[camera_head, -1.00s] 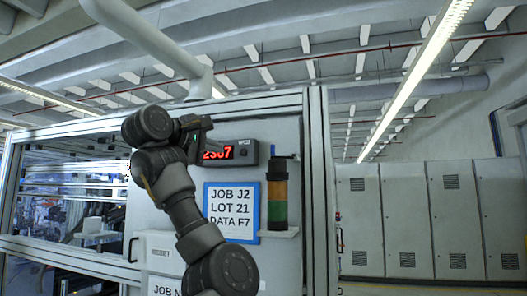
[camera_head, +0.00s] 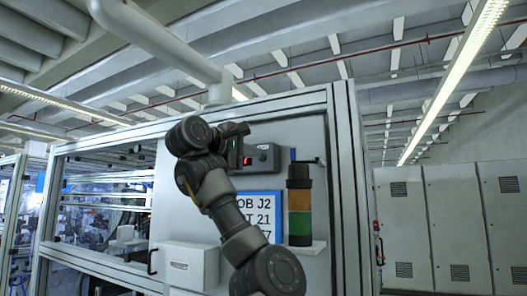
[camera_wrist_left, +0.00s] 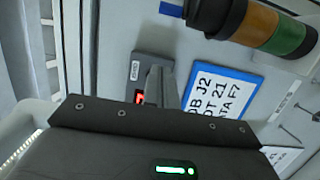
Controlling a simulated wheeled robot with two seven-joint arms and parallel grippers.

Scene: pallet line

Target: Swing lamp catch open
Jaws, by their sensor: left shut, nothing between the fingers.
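The stack lamp (camera_head: 300,215) stands on a small white shelf on the panel, with a black top, an orange band and a green band. Its catch, a thin dark bar with a blue upright tab (camera_head: 294,156), is at the lamp's top. In the left wrist view the lamp (camera_wrist_left: 262,28) lies across the top right, and part of the blue tab (camera_wrist_left: 171,9) shows at the top edge. My left gripper (camera_head: 243,130) is shut and empty, left of the catch and apart from it. Its closed fingers (camera_wrist_left: 156,86) show in front of the display. My right gripper is not in view.
A white box (camera_head: 189,266) is lower left. Grey cabinets (camera_head: 455,225) stand at the right.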

